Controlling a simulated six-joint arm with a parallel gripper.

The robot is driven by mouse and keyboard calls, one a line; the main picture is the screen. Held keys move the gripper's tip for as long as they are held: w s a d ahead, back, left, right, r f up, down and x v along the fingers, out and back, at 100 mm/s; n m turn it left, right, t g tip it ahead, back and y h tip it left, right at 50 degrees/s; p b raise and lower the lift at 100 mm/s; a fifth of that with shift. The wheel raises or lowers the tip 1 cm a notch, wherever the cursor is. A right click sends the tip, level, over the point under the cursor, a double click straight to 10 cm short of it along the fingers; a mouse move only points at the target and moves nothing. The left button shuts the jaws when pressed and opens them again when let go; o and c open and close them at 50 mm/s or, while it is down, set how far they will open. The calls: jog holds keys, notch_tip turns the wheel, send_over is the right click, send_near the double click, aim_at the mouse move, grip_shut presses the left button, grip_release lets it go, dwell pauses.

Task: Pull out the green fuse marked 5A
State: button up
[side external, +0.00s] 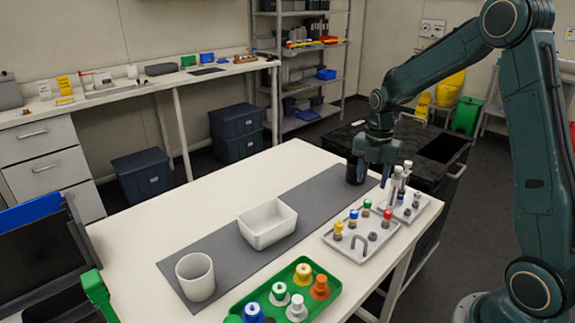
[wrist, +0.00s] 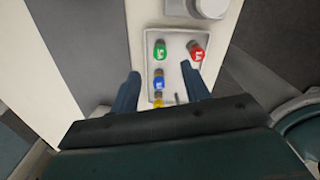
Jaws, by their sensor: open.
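The green fuse (wrist: 160,50) stands in the grey fuse tray (wrist: 178,38), with white lettering on its cap that looks like 5A. It also shows in the side external view (side external: 367,205), at the back of the tray (side external: 345,248). A blue fuse (wrist: 158,82) and a partly hidden yellow fuse (wrist: 158,102) line up on the near side of it in the wrist view. A red fuse (wrist: 196,52) is to its right. My gripper (wrist: 160,72) is open and empty. It hangs above the tray, and the green fuse lies just beyond its fingertips in the wrist view.
A rack with white-capped vials (side external: 402,178) stands close to the right of my gripper. A dark cup (side external: 355,172) is behind it on the grey mat (side external: 310,195). A white bin (side external: 267,224), white cup (side external: 195,276) and green tray (side external: 335,286) are further left and front.

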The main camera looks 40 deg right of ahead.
aim_at(368, 201)
jog(key=shift+f, duration=4.4)
grip_shut()
jog(key=shift+r, duration=1.5)
jog(key=shift+r, duration=1.35)
